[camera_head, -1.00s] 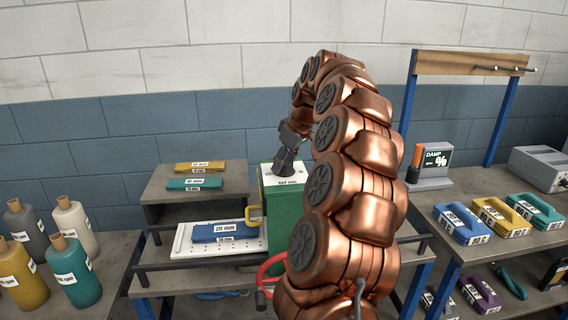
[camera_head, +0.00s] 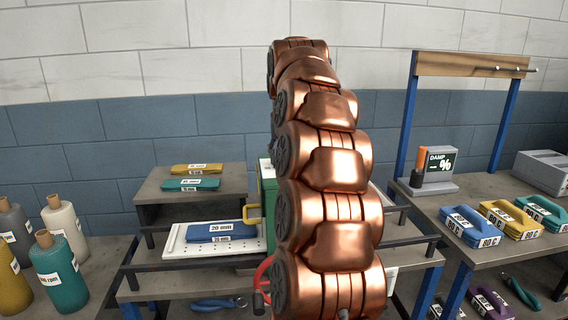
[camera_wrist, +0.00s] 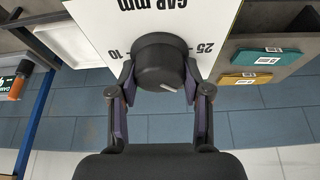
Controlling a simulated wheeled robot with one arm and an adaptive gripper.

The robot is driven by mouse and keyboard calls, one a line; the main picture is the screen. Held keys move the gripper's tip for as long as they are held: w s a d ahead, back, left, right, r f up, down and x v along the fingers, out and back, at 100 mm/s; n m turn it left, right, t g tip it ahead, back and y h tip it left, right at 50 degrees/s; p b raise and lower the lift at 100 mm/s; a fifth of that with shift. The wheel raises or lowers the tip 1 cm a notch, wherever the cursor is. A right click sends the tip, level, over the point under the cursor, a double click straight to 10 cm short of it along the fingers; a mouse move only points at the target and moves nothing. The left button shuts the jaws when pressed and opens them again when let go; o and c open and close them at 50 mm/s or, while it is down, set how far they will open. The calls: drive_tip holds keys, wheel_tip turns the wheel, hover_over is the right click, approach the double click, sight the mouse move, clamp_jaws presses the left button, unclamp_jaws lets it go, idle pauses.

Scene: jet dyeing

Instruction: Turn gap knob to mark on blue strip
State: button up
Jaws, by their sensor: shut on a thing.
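The gap knob (camera_wrist: 160,62) is a round black knob on a white panel (camera_wrist: 100,12) lettered "GAP mm", with marks 10 and 25 at either side in the wrist view. A short white pointer line shows on the knob's lower right face. My gripper (camera_wrist: 160,78) is shut on the knob, one finger on each side. In the head view my arm hides the knob and gripper; part of the green box (camera_head: 268,190) shows beside it. The blue strip (camera_head: 222,231), labelled "20 mm", lies on a white perforated plate (camera_head: 180,247) left of the box.
A yellow strip (camera_head: 197,168) and a teal strip (camera_head: 193,184) lie on the raised shelf at the back left. Bottles (camera_head: 57,272) stand at the left. A damp meter (camera_head: 436,170) and coloured blocks (camera_head: 468,227) stand on the right table.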

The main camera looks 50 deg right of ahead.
drive_tip(key=shift+m+g+h+b, duration=0.35)
drive_tip(key=shift+m+b, duration=0.2)
drive_tip(key=shift+m, duration=0.55)
drive_tip(key=o, duration=1.2)
drive_tip(key=shift+c, duration=0.2)
drive_tip(key=shift+r, duration=0.1)
